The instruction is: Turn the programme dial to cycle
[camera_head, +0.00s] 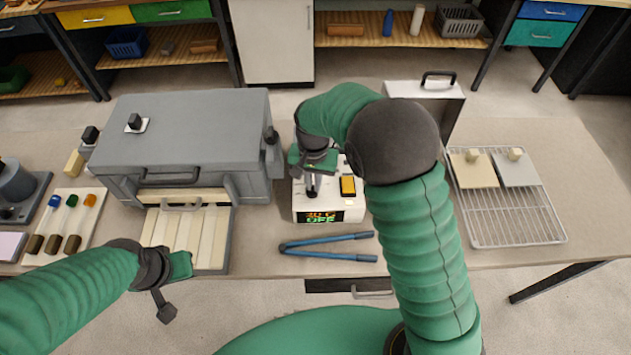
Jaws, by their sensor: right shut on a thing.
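A white control box (328,204) stands on the middle of the bench. It has a lit display (323,216) that seems to read "30 C OFF" and a yellow rocker switch (348,187). My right gripper (312,178) points down over the box's left part, shut on the black programme dial (312,190). The gripper covers much of the dial, and I cannot make out its pointer or any cycle mark. My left gripper (166,298) hangs near the bench's front edge, away from the box; its opening is unclear.
Blue tongs (328,247) lie before the box. A wire rack (510,220) and a white case (425,92) stand right.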

